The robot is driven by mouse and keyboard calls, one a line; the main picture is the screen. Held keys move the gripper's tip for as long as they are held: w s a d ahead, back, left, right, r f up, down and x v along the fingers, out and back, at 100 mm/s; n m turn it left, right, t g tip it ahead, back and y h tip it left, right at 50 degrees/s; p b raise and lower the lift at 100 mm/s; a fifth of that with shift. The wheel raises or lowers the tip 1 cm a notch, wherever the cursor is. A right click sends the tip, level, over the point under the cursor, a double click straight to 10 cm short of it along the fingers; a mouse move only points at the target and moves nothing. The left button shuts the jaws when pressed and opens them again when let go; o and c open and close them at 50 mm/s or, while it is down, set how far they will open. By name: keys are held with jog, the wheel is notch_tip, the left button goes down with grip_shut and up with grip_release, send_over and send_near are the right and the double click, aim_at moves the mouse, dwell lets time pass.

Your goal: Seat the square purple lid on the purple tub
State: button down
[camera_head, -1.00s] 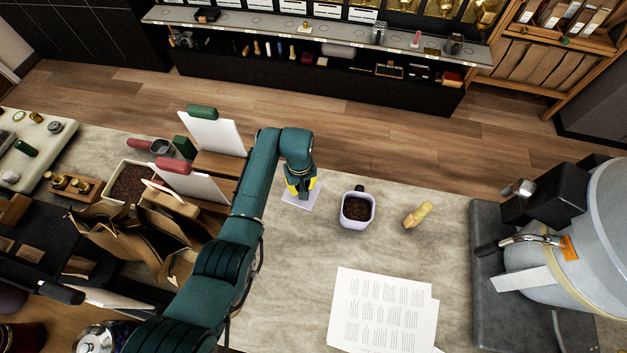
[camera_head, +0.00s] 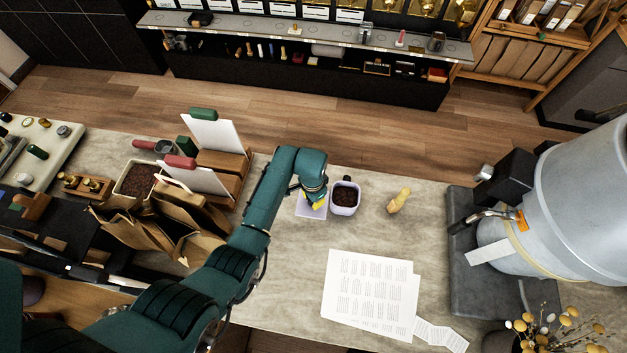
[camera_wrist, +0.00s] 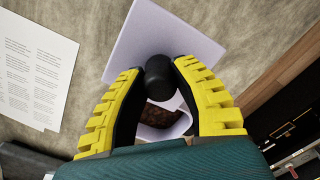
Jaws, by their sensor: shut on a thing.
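The square purple lid (camera_head: 304,211) is a thin pale-lilac plate, just left of the tub in the head view. My gripper (camera_head: 316,198) is over the lid. In the wrist view, the yellow-padded fingers of my gripper (camera_wrist: 160,80) close around the dark round knob of the lid (camera_wrist: 152,35). The purple tub (camera_head: 345,209) stands upright and open on the counter, full of dark granules. Part of the tub (camera_wrist: 180,128) also shows between the fingers in the wrist view. The lid is beside the tub, not over its opening; its height above the counter is hard to tell.
A wooden-coloured figure-like tool (camera_head: 398,201) stands right of the tub. Printed sheets (camera_head: 370,295) lie nearer the front. Paper bags (camera_head: 150,225) and clipboards stand left of my arm. A grey machine base (camera_head: 470,270) is at right. Counter around the tub is mostly clear.

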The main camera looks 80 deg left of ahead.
jog(key=shift+w, duration=0.15)
jog(key=w+a+b, duration=0.2)
jog(key=w+b, duration=0.8)
jog(key=w, duration=0.1)
jog(key=shift+w+a, duration=0.2)
jog(key=shift+a, duration=0.2)
jog(key=shift+r, duration=0.1)
dwell(0.6)
jog(key=shift+f+b, duration=0.65)
jog(key=shift+f, duration=0.25)
dwell(0.9)
jog(key=c, duration=0.8)
grip_release()
